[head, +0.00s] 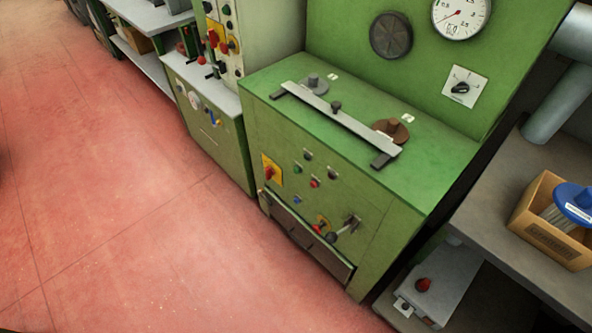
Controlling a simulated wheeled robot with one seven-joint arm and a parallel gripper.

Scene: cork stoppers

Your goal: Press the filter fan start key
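A green machine cabinet (385,215) stands right of centre in the head view. Its front carries several small push buttons: a green one (297,169), a red one (315,183), a blue one (297,199) and two dark ones, one upper (308,155) and one further right (332,173). Any labels are too small to read, so I cannot tell which control is the filter fan start key. A red rotary switch on a yellow plate (270,172) sits left of the buttons. My gripper is not in view.
A low grey box with a red mushroom button (423,284) lies right of the cabinet. A cardboard box (548,240) stands on a grey bench (490,225). A second control panel (222,45) stands further left. The red floor (120,210) at left is clear.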

